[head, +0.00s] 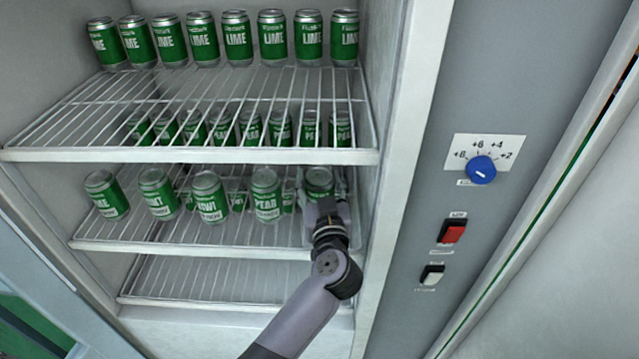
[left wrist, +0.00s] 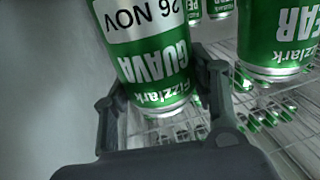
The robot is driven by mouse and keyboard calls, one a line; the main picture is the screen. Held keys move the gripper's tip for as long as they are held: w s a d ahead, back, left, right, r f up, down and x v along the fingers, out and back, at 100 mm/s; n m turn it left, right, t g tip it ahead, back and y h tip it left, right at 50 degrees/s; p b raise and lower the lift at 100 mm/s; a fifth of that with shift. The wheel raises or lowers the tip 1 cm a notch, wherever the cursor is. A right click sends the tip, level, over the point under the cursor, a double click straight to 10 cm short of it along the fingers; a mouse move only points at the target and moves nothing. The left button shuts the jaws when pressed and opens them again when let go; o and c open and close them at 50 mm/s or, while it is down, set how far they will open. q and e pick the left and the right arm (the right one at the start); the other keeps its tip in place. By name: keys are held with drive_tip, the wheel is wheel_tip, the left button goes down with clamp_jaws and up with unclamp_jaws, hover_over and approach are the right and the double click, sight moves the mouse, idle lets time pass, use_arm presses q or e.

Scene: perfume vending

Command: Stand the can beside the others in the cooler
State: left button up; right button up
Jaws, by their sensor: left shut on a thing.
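The held can (head: 320,181) is green and silver, at the right end of the front row on the cooler's middle shelf (head: 150,247). In the left wrist view the can (left wrist: 150,60) reads "GUAVA" and "26 NOV". My left gripper (head: 323,192) is shut around it from the front, one finger on each side. Whether the can's base touches the shelf is hidden. The pear can (head: 265,192) stands to its left, apart from it, and shows in the left wrist view too (left wrist: 278,40). My right gripper is not in view.
Several similar cans stand left along the front, including a kiwi can (head: 210,195). More cans stand behind and on the upper shelf (head: 200,155). The cooler's right wall (head: 370,110) is close to the held can. The lowest shelf (head: 200,280) looks empty.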

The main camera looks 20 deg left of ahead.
use_arm(q)
drive_tip(key=shift+f, duration=0.1)
drive_tip(key=o, duration=1.5)
drive_tip(key=b+v, duration=0.1)
drive_tip(key=v, duration=1.1)
drive_tip(key=shift+d, duration=0.1)
